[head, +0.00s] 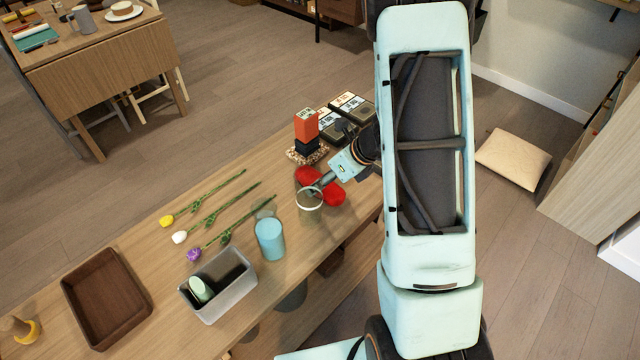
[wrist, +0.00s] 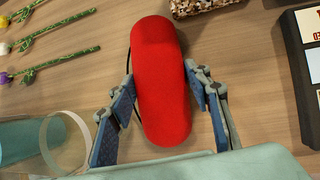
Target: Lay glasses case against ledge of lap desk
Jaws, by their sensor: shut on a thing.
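The red glasses case (wrist: 163,80) is a long rounded case, seen lengthwise in the middle of the wrist view. In the head view the red case (head: 333,194) is partly hidden by my gripper (head: 320,187). My gripper (wrist: 162,85) has one finger on each long side of the case and is shut on it. The case is at or just above the wooden table; I cannot tell if it touches. I cannot make out a lap desk with a ledge for certain in either view.
Black trays with cards (head: 347,106) and an orange-and-black stack (head: 306,128) are behind. Flowers (head: 215,205), a grey bin (head: 217,284) and a brown tray (head: 104,297) lie left.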

